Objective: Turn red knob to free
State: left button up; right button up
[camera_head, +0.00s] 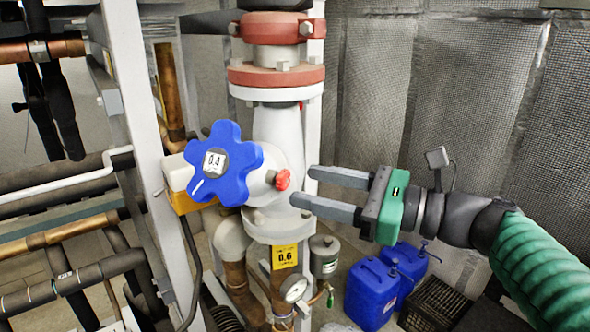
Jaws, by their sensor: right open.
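The small red knob (282,180) sticks out from the right side of the pale valve body, just right of a large blue handwheel (228,163) whose label reads 0.4. My right gripper (304,187) comes in from the right with its two grey fingers apart and pointing left. The fingertips are close to the red knob, one a little above its height and one a little below. I see nothing between the fingers, and I cannot tell how far the tips are from the knob in depth. My left gripper is out of view.
A white upright post (137,150) and several pipes stand on the left. Below are a pressure gauge (293,288), a yellow 0.6 tag (285,257), blue canisters (371,294) and a black crate (434,306). A mesh-covered wall (450,90) is behind my right arm.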

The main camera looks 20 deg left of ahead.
aim_at(287, 182)
jog(key=shift+w+a+r, duration=0.1)
jog(key=shift+a+r, duration=0.1)
jog(key=shift+a, duration=0.5)
jog(key=shift+s+a+r+p, duration=0.1)
jog(key=shift+s+a+p, duration=0.3)
jog(key=shift+s+a, duration=0.1)
jog(key=shift+w+a, duration=0.1)
jog(key=shift+a, duration=0.1)
jog(key=shift+w+a+f, duration=0.2)
jog(key=shift+w+a, duration=0.05)
jog(key=c, duration=0.4)
jog(key=shift+s+d, duration=0.1)
jog(key=shift+s, duration=0.05)
grip_shut()
